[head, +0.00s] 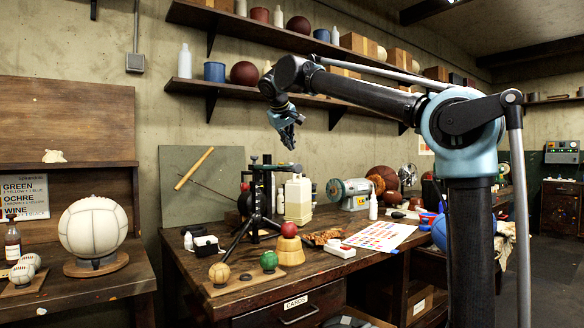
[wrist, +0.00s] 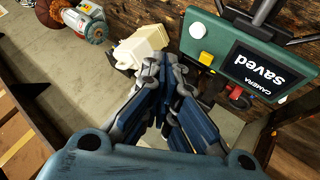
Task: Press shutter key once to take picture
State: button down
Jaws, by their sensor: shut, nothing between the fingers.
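The camera is a dark green box (wrist: 262,55) in the wrist view, with a black screen (wrist: 268,72) reading "CAMERA saved" upside down. My gripper (head: 291,142) is shut and empty, above and to the right of the tripod. In the wrist view my gripper (wrist: 158,68) is left of the box, apart from the buttons.
A cream jug (head: 298,200) stands just right of the tripod, and a bench grinder (head: 350,192) farther right. A red ball on a wooden block (head: 289,245) and a green ball (head: 268,261) are at the front. Shelves (head: 300,90) run along the wall behind my arm.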

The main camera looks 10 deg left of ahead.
jog(key=shift+r, duration=0.95)
